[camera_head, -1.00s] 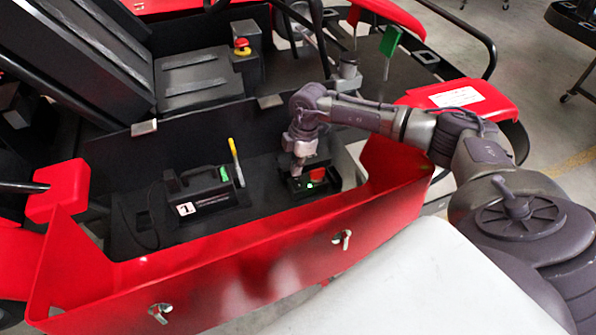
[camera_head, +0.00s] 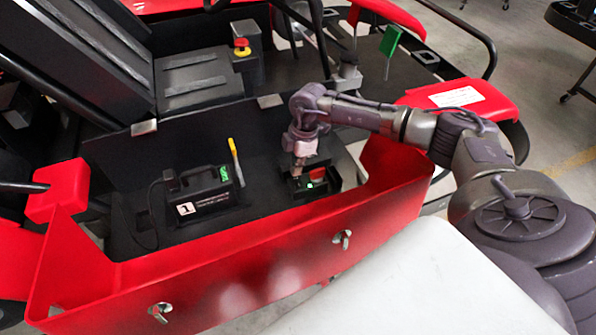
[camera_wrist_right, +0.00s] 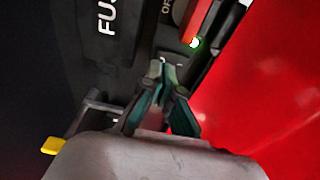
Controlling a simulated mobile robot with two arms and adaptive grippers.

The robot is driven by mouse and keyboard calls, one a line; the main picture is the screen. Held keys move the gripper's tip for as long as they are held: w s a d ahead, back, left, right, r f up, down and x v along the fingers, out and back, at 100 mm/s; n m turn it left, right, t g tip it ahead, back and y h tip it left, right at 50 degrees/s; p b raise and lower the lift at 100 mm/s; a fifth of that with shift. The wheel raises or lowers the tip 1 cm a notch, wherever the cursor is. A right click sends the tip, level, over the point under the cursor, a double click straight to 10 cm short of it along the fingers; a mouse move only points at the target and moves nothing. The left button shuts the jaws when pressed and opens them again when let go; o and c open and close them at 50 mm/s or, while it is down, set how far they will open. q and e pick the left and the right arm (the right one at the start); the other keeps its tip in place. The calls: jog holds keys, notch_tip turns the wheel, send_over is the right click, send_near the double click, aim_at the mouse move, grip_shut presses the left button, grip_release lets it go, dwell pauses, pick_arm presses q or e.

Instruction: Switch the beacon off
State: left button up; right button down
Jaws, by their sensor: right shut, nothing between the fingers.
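A small dark switch box (camera_head: 328,188) sits in the red-fronted kart tray, with a red switch part (camera_head: 317,176) on its top. In the right wrist view the red part (camera_wrist_right: 191,18) shows at the top, with a lit green lamp (camera_wrist_right: 195,43) at its end. Partly cut-off lettering reads "FUS" and "OF". My right gripper (camera_head: 297,173) points down at the box's left side. In the wrist view its closed fingertips (camera_wrist_right: 163,68) are empty and beside the red part, on its lower left. Whether they touch the box is unclear. No left gripper shows. I cannot make out a beacon lamp.
A black case (camera_head: 203,193) marked 1, with a handle, stands left of the switch box. A yellow-tipped lever (camera_head: 233,149) rises between them. The red front panel (camera_head: 250,265) borders the tray. A red and yellow button (camera_head: 241,47) sits further back.

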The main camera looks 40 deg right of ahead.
aim_at(297, 178)
jog(key=shift+f+b, duration=0.6)
jog(key=shift+f, duration=0.45)
jog(key=shift+r, duration=0.1)
dwell(0.3)
jog(key=shift+r+p, duration=3)
jog(key=shift+r, duration=0.4)
